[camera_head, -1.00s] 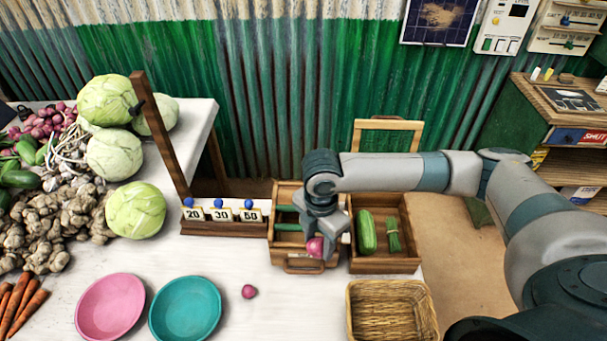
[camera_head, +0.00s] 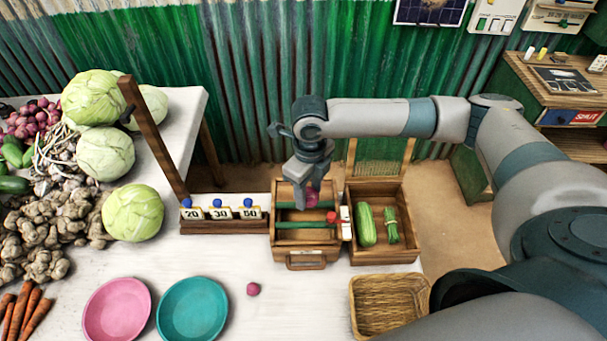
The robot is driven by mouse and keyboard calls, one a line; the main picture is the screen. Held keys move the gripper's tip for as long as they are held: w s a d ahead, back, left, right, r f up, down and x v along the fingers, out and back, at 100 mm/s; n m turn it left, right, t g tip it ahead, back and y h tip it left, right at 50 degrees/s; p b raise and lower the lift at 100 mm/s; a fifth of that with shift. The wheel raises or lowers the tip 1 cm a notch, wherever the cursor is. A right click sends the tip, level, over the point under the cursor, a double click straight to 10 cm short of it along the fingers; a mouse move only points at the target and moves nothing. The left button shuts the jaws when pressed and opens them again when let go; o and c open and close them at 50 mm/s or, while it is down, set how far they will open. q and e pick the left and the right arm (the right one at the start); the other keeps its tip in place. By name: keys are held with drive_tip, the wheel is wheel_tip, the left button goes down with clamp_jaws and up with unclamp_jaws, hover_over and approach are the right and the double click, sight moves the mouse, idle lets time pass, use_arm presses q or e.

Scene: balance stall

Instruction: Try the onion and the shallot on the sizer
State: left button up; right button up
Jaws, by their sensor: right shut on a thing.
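The sizer (camera_head: 305,257) is a wooden box with green bars across it and a red and white piece at its right side, standing mid-table. My right gripper (camera_head: 311,201) is shut on the purple-red onion (camera_head: 312,197), over the back part of the sizer. The fingers partly cover the onion, and I cannot tell whether it touches a bar. A smaller round pink-red bulb, apparently the shallot (camera_head: 253,289), lies on the white table in front of the sizer, to the left. My left gripper is not in view.
A wicker basket (camera_head: 357,300), pink bowl (camera_head: 90,320) and teal bowl (camera_head: 165,322) stand in front. Number blocks (camera_head: 220,213) stand left. Cabbages and roots fill the far left.

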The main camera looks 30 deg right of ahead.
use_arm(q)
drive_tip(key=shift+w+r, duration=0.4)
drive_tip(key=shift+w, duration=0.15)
use_arm(e)
drive_tip(key=w+n, duration=0.1)
drive_tip(key=r+n, duration=0.1)
drive_tip(key=n, duration=0.1)
drive_tip(key=shift+w+d, duration=0.2)
drive_tip(key=shift+w, duration=0.2)
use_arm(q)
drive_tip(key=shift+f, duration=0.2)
use_arm(e)
drive_tip(key=shift+f, duration=0.2)
